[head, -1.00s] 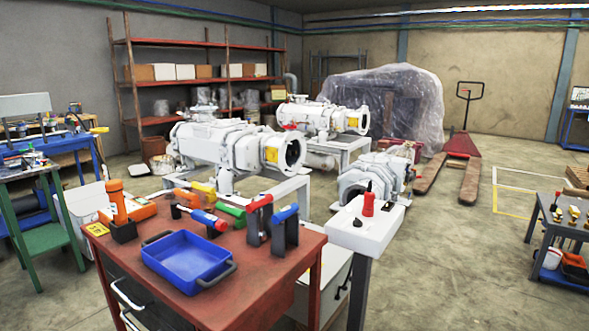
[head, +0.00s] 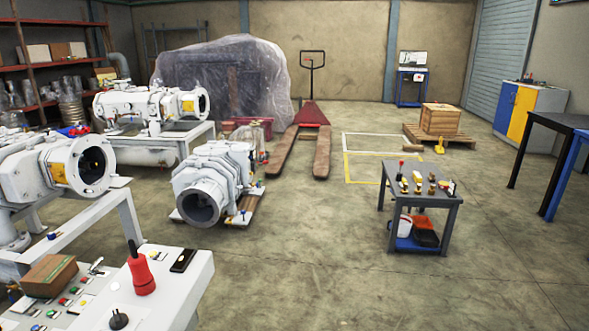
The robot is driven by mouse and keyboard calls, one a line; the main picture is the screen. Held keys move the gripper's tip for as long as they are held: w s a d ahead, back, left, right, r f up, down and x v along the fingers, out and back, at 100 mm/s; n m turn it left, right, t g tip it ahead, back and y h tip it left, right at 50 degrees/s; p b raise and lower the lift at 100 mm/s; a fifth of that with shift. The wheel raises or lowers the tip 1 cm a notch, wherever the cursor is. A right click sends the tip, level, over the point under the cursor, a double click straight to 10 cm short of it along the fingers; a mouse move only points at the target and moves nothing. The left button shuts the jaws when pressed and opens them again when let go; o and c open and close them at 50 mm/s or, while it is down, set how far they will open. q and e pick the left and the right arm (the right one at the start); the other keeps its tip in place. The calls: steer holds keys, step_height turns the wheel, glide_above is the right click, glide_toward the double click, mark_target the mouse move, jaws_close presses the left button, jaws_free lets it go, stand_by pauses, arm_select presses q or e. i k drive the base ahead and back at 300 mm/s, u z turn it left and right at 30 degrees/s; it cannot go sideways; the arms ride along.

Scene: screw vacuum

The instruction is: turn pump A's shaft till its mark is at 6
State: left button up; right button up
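Three white pumps show in the head view. The nearest pump (head: 30,170) is cut off by the left edge, on a pale stand, with a round open flange facing right. A second pump (head: 140,105) is on a stand behind it. A third pump (head: 210,180) sits low on a pallet, its round opening toward me. I cannot tell which one is pump A. No shaft mark or number is readable. Neither of my grippers is in view.
A grey cart (head: 420,172) with small yellow-topped items stands right of centre. A pallet jack (head: 310,113) stands behind. The floor at centre and lower right is clear.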

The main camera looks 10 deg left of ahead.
mark_target(82, 164)
steer(key=i, duration=3.5)
steer(key=u, duration=2.5)
steer(key=i, duration=0.45)
steer(key=u, duration=0.1)
